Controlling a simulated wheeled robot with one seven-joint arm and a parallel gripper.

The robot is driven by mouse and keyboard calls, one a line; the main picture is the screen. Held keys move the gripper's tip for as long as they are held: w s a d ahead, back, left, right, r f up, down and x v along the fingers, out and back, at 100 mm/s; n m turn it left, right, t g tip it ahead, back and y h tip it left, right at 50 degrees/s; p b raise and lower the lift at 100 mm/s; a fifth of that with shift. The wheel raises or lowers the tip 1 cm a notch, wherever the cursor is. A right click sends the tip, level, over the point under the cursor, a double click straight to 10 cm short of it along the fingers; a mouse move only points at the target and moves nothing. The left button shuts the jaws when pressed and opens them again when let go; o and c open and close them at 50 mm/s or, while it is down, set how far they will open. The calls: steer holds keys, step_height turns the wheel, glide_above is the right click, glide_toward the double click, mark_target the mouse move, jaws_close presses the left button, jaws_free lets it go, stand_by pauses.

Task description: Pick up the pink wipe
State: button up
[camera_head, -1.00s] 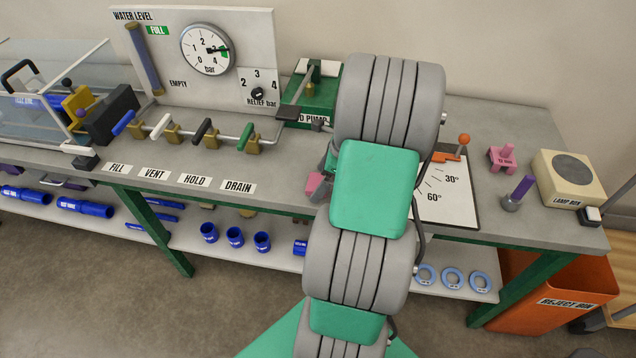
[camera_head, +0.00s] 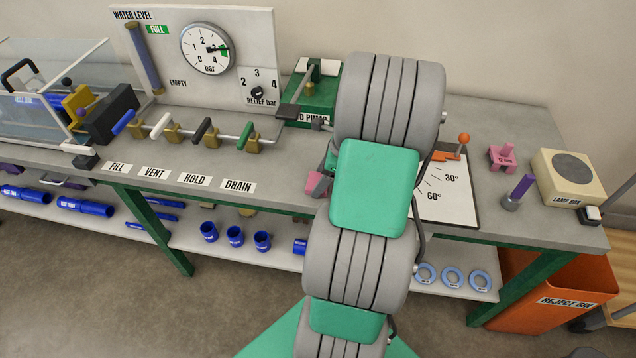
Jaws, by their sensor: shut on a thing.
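The pink wipe (camera_head: 313,184) shows as a small pink patch at the left edge of my arm, above the front part of the bench top. My gripper (camera_head: 321,182) is mostly hidden behind my arm; only a grey part shows beside the wipe. It is shut on the wipe. Most of the wipe and both fingertips are hidden, so I cannot tell whether the wipe touches the bench.
Valve levers stand left on the bench (camera_head: 255,188) behind the FILL, VENT, HOLD and DRAIN labels. A green pump (camera_head: 318,95) is behind. An angle plate (camera_head: 445,195), pink block (camera_head: 503,158), purple-handled tool (camera_head: 519,193) and lamp box (camera_head: 568,178) stand right.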

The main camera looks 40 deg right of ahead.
mark_target(312, 181)
steer(key=shift+r, duration=0.15)
steer(key=shift+r, duration=0.25)
step_height(312, 181, up, 3)
steer(key=shift+a+f+b, duration=0.1)
steer(key=shift+b, duration=0.25)
steer(key=a+r, duration=0.1)
steer(key=r, duration=0.1)
steer(key=s+a+r, duration=0.1)
steer(key=a+r, duration=0.1)
steer(key=shift+s+a+r, duration=0.2)
steer(key=s+a+r, duration=0.4)
steer(key=a+r, duration=0.1)
steer(key=a, duration=0.4)
steer(key=shift+a, duration=0.25)
steer(key=shift+w, duration=0.1)
